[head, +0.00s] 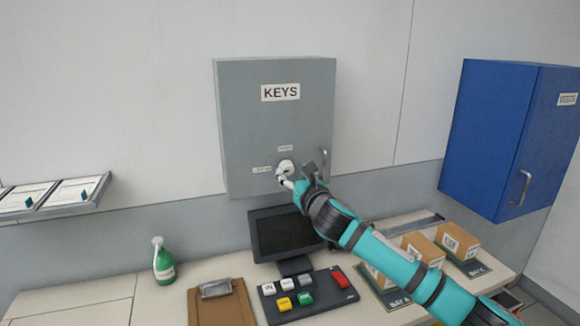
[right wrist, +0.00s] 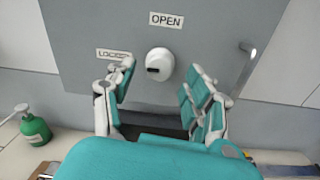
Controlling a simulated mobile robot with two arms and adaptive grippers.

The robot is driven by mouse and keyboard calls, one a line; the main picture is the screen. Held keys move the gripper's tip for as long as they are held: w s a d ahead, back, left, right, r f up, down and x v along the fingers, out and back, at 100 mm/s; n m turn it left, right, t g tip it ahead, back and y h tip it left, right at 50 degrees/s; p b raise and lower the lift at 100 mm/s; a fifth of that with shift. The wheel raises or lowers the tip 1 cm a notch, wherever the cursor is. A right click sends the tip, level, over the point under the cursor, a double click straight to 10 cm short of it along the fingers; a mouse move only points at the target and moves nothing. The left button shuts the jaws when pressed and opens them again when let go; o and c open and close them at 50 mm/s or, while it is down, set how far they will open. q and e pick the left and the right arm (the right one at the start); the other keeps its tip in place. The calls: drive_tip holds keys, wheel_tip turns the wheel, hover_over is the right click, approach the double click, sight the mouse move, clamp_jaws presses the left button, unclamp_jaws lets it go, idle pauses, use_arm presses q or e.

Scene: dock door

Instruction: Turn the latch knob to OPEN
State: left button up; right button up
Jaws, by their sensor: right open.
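The grey key cabinet (head: 235,130), labelled KEYS, hangs on the wall. Its round white latch knob (head: 285,166) also shows in the right wrist view (right wrist: 159,61). The knob's dark mark is on its left side, toward the LOCKED label (right wrist: 113,54). The OPEN label (right wrist: 166,19) is above the knob. My right gripper (head: 296,182) is just below and in front of the knob. In the right wrist view its open fingers (right wrist: 158,88) stand left and right below the knob, with nothing between them. I cannot tell whether a finger touches it. My left gripper is not in view.
A cabinet handle (head: 324,163) is right of the knob, close to my gripper. Below are a monitor (head: 283,232), a button panel (head: 308,294), a clipboard (head: 222,302) and boxes (head: 458,240). A green spray bottle (head: 163,262) stands left. A blue cabinet (head: 490,140) hangs right.

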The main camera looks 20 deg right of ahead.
sight(287, 169)
drive_tip(key=shift+w+a, duration=0.1)
drive_tip(key=shift+w, duration=1.25)
clamp_jaws()
